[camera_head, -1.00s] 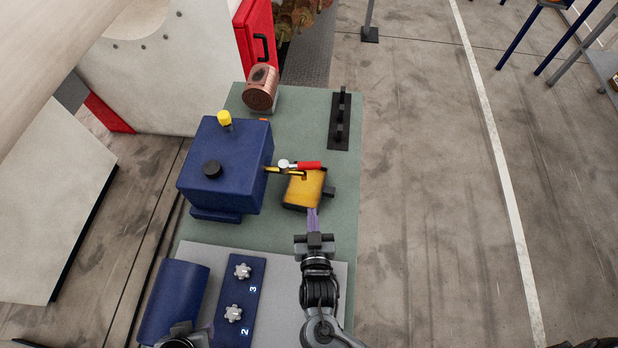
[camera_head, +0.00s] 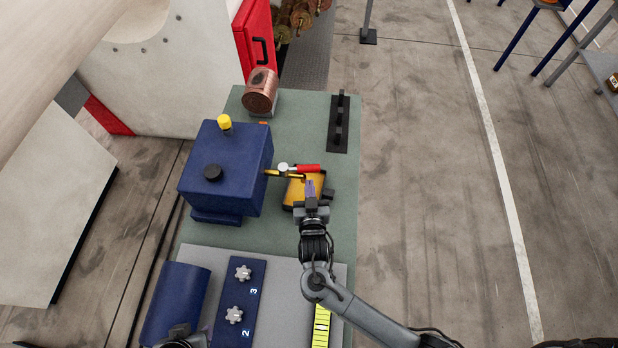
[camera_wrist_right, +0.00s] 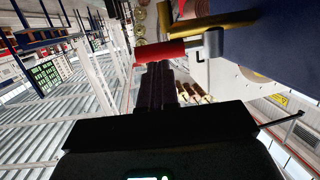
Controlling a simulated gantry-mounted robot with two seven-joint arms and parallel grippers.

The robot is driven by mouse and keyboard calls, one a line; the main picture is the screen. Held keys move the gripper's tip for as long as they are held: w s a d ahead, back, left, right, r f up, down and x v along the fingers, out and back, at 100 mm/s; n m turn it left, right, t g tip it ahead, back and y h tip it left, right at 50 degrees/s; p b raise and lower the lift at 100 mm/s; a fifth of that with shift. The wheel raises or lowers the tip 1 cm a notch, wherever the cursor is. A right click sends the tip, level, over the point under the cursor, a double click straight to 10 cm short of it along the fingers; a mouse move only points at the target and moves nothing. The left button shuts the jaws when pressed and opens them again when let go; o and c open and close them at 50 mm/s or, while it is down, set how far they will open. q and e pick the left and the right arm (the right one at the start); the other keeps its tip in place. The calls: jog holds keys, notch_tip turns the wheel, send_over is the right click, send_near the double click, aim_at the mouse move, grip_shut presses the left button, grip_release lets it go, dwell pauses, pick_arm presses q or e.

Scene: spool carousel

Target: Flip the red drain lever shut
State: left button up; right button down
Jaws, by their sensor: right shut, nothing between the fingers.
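The red drain lever (camera_head: 308,168) sits on a brass drain pipe (camera_head: 274,172) that comes out of the right side of the blue tank (camera_head: 226,165). The lever points right, roughly along the pipe, from a pale pivot. My right gripper (camera_head: 311,187) is shut and empty, just in front of the lever over the yellow container (camera_head: 293,190). In the right wrist view the red lever (camera_wrist_right: 160,53) lies right at the shut fingertips (camera_wrist_right: 158,66); I cannot tell if they touch. My left gripper (camera_head: 182,336) shows only partly at the bottom edge, its fingers unclear.
A blue panel (camera_head: 239,300) with numbered star knobs lies at the front. A copper spool (camera_head: 260,90) and a black rack (camera_head: 338,124) stand at the back of the green table (camera_head: 297,120). A yellow-marked strip (camera_head: 321,327) lies near the front right.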

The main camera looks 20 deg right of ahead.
aim_at(303, 169)
jog(key=shift+x, duration=1.7)
